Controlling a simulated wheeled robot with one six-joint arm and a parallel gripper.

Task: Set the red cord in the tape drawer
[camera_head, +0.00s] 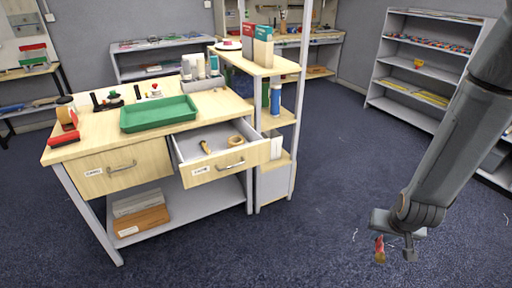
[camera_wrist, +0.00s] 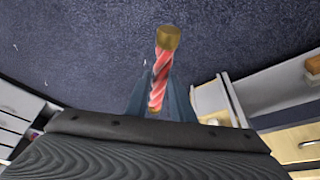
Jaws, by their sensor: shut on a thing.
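My gripper (camera_head: 394,246) hangs over the blue floor at the right of the head view, well apart from the table. It is shut on the red cord (camera_head: 379,250), a short red twisted piece. In the wrist view the red cord (camera_wrist: 161,80) shows between the fingers, with a brass-coloured end at the top. An open drawer (camera_head: 228,170) on the table's right side holds a tape roll (camera_head: 236,140) and another small tan item (camera_head: 205,147). A closed drawer (camera_head: 100,175) is at its left. Both bear labels too small to read.
A green tray (camera_head: 158,115) lies on the tabletop behind the open drawer. A wooden shelf unit (camera_head: 272,120) stands close at the drawer's right. A wall shelf (camera_head: 425,65) is at the back right. The floor between my gripper and the table is clear.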

